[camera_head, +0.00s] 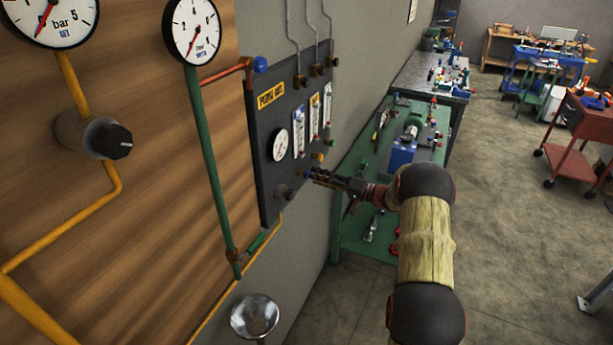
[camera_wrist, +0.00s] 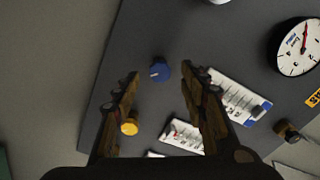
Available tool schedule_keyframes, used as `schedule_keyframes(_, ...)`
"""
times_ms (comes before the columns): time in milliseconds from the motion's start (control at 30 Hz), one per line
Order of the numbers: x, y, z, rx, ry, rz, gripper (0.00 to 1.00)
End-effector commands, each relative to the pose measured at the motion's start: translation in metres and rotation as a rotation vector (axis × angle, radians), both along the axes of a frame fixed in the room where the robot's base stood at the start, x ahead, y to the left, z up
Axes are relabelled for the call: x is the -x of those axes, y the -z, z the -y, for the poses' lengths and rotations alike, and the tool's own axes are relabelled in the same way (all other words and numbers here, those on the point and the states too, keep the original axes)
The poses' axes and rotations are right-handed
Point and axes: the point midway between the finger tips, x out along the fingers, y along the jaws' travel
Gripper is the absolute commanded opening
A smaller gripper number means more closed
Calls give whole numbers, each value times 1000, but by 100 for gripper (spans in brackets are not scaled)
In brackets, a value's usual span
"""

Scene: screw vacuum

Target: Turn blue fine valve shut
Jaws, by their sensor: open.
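The blue fine valve (camera_wrist: 160,72) is a small round knob with a white mark, on the dark panel (camera_wrist: 225,45). In the wrist view it appears between the two fingertips of my gripper (camera_wrist: 168,76). The fingers are open, one on each side of it, with gaps to the knob. I cannot tell whether the tips reach the knob in depth. In the head view my gripper (camera_head: 313,176) is at the panel's lower right edge, beside a small blue spot (camera_head: 304,174) that looks like this knob.
A yellow knob (camera_wrist: 129,127) is near the left finger. White flow gauges (camera_wrist: 235,100) and a dial (camera_wrist: 300,46) are on the panel. Another blue knob (camera_head: 260,64) sits at the panel's top left. A green bench (camera_head: 350,200) stands behind my arm.

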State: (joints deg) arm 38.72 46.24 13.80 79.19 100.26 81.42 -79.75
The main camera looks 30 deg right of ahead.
Motion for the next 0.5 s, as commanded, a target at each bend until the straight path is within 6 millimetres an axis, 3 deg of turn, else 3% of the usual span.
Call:
schedule_keyframes(233, -28, 1, -23, -1, -2, -2, 43)
schedule_keyframes(500, -38, 0, -30, 0, 0, -3, 43)
